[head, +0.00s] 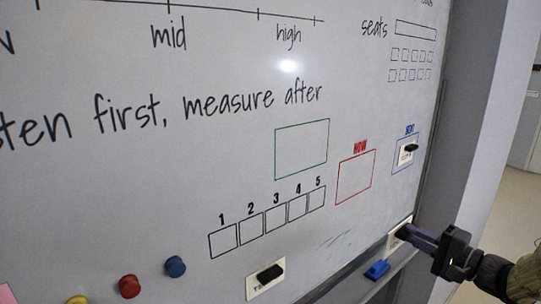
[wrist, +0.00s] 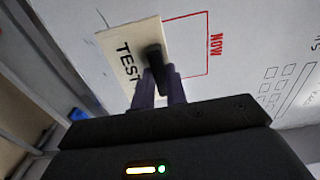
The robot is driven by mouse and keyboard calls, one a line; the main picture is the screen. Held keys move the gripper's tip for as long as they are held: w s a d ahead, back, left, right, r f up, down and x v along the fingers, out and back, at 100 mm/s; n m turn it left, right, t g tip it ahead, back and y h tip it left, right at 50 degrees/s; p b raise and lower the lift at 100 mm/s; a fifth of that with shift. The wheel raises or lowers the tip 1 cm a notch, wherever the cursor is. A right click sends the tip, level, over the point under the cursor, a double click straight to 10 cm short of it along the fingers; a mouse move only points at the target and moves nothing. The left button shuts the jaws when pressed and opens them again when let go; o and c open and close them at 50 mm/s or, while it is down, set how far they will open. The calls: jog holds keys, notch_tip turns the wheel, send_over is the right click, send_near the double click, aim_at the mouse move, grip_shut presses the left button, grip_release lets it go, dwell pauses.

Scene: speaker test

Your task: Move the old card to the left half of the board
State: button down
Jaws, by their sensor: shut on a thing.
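My gripper (head: 408,233) is at the lower right of the whiteboard (head: 200,180), its purple fingers shut on the black handle of a cream card (head: 393,243). In the wrist view the card (wrist: 118,42) reads "TEST", and the fingers (wrist: 160,82) close around its handle. The card lies at or close to the board face; I cannot tell if it touches. A second card (head: 253,287) with a black handle is on the board at bottom centre. A third card (head: 402,157) sits in the blue frame at right. No label reading "old" is legible.
The red "NOW" frame (head: 356,178) and green frame (head: 302,150) are empty. A blue block (head: 377,270) is at the board's lower edge. Blue (head: 175,266), red (head: 129,286) and yellow (head: 78,300) magnets and a pink note (head: 6,294) are at lower left.

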notch_tip(320, 180, down, 20)
jog(key=a+m+h, duration=0.1)
jog(key=a, duration=0.1)
jog(key=s+a+f, duration=0.2)
jog(key=a+f, duration=0.3)
jog(key=f, duration=0.4)
jog(key=s+a+f+t+h, duration=0.1)
jog(key=s+a+f, duration=0.2)
jog(key=f, duration=0.6)
jog(key=shift+a+f+m+t, duration=0.2)
jog(key=shift+a+m+t, duration=0.15)
jog(key=shift+a, duration=0.8)
jog(key=shift+a+f+m+t+h, duration=0.85)
jog(key=shift+a+f+m+h, duration=0.95)
jog(key=shift+h, duration=0.7)
jog(key=shift+w+d+f+m+h, duration=0.25)
jog(key=shift+d+m+h, duration=0.15)
jog(key=shift+d+h, duration=0.25)
jog(key=shift+w+d+f+m+h, duration=0.15)
jog(key=shift+w+d+m+h, duration=0.2)
jog(key=shift+d+h, duration=0.3)
jog(key=shift+w+d+f+m+h, duration=0.2)
jog(key=shift+d+m+h, duration=0.2)
jog(key=shift+d+h, duration=0.25)
jog(key=shift+a, duration=0.15)
